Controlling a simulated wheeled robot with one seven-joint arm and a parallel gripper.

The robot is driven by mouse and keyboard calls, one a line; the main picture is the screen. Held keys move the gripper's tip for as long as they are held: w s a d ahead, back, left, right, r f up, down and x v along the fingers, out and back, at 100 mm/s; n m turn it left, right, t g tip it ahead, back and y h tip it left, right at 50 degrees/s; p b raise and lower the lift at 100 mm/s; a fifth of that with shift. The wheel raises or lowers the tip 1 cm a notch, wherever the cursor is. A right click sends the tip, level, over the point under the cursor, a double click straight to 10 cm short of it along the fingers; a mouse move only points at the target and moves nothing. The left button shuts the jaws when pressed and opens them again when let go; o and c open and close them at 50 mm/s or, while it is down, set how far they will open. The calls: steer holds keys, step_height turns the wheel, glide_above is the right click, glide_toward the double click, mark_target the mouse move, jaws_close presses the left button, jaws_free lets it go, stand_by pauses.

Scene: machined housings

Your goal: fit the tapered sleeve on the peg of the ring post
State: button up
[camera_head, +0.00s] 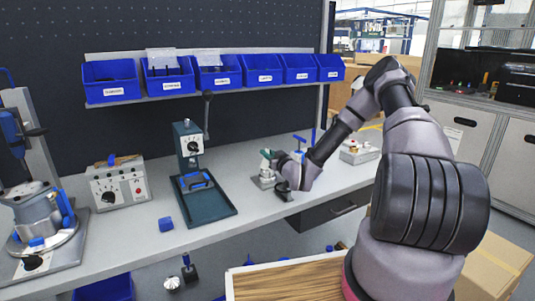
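My gripper (277,166) is low over the right part of the bench, at a small grey fixture (262,181) with a green part showing at its upper left. A small black block (284,195) stands just in front of it. The fingers are small and partly hidden by my wrist, so I cannot tell if they are open or shut, or if they hold anything. I cannot make out the tapered sleeve or the ring post and its peg for certain. A small blue piece (166,224) lies alone on the bench at the left.
A teal press stand (206,208) with a blue part on its base is left of my gripper. A grey control box (117,184) and a larger machine (45,228) stand further left. Blue bins (220,75) line the shelf behind. Another small device (359,152) is at the right.

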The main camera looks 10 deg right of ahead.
steer(key=o, duration=0.5)
step_height(320, 180, up, 10)
stand_by(0.3)
